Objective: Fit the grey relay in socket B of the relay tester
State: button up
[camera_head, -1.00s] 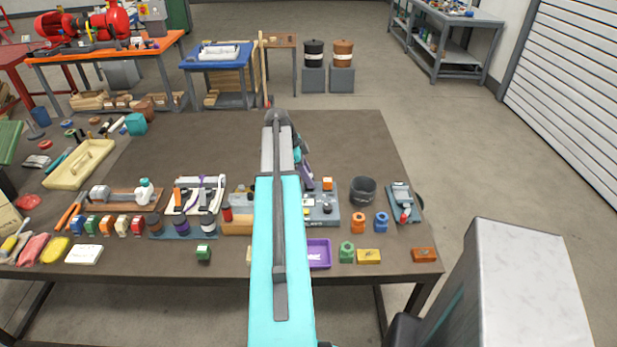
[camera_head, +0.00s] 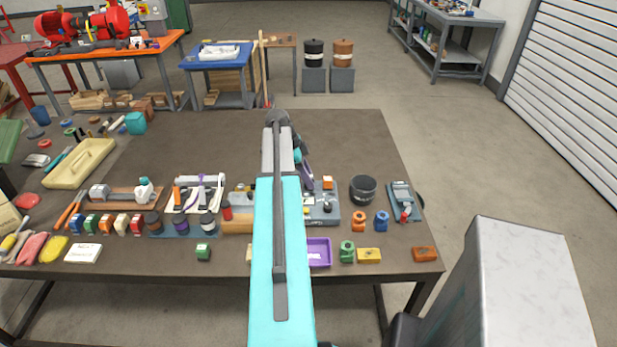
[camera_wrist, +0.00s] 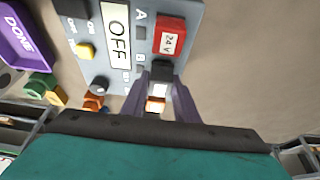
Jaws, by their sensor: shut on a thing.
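The relay tester (camera_wrist: 100,62) is a blue-grey panel with an OFF display and the letters A and B. It also shows in the head view (camera_head: 325,211), partly behind my arm. A red 24 V block (camera_wrist: 168,38) sits beside letter A. Contact and seating cannot be told. My arm hides most of the gripper in the head view.
On the tester are a yellow button (camera_wrist: 86,51) and a black knob (camera_wrist: 99,87). A purple DONE tray (camera_head: 319,253) lies in front of it. A dark cup (camera_head: 363,189) and orange and blue parts stand to its right. The table behind is clear.

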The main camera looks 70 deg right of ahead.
jog(key=shift+f, duration=0.45)
jog(key=o, duration=1)
jog(key=shift+r, duration=0.1)
jog(key=b+v, duration=0.3)
jog(key=v, duration=1)
jog(key=shift+r+b, duration=0.3)
jog(key=shift+b, duration=0.05)
jog(key=shift+w+a, duration=0.1)
jog(key=shift+w, duration=0.1)
